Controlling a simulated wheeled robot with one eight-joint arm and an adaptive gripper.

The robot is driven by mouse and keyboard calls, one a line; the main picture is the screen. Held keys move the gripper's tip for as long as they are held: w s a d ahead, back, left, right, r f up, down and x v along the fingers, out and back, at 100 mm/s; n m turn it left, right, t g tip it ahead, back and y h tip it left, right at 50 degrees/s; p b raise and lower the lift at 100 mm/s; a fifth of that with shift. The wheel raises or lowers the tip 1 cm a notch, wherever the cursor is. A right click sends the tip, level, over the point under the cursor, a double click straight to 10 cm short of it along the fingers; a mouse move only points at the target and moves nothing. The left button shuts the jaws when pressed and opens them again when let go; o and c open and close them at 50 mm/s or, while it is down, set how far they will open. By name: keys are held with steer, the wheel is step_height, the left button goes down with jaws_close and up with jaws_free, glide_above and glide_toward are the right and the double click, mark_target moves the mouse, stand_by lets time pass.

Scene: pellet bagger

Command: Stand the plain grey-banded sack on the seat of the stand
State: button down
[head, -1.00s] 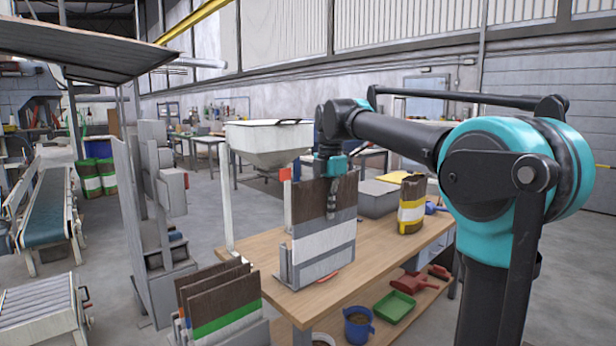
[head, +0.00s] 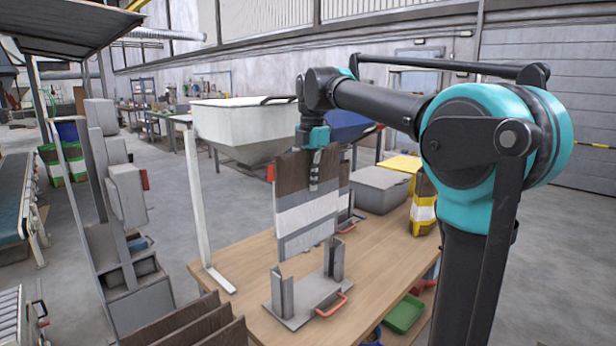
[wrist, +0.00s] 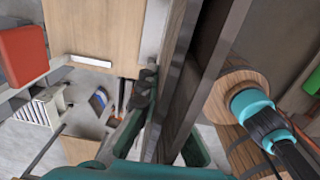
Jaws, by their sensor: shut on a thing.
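The sack (head: 308,216) has a brown top and grey and white bands. My gripper (head: 316,165) is shut on its top edge and holds it upright. In the wrist view the sack is a dark upright slab (wrist: 182,85) between the fingers (wrist: 165,135). The stand (head: 300,318) is a grey plate on the wooden table, with two grey uprights and a red handle at its front. The sack's lower edge shows near the upright tops, seemingly above the seat. The exact gap and fit between the uprights cannot be told.
A white hopper (head: 240,125) and a blue one (head: 350,125) stand behind. A second red-handled stand is partly hidden behind the sack. A grey bin (head: 381,190) and yellow-banded sack (head: 424,208) are right. Brown sacks (head: 185,328) stand at lower left.

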step_height(320, 180, down, 17)
steer(key=shift+r, duration=0.2)
stand_by(0.7)
steer(key=shift+f, duration=0.4)
stand_by(0.3)
steer(key=c, duration=2.1)
jaws_free()
steer(key=shift+c, duration=0.2)
steer(key=o, duration=0.5)
step_height(320, 180, up, 12)
steer(key=shift+s+d+f, duration=0.1)
steer(key=shift+s, duration=0.05)
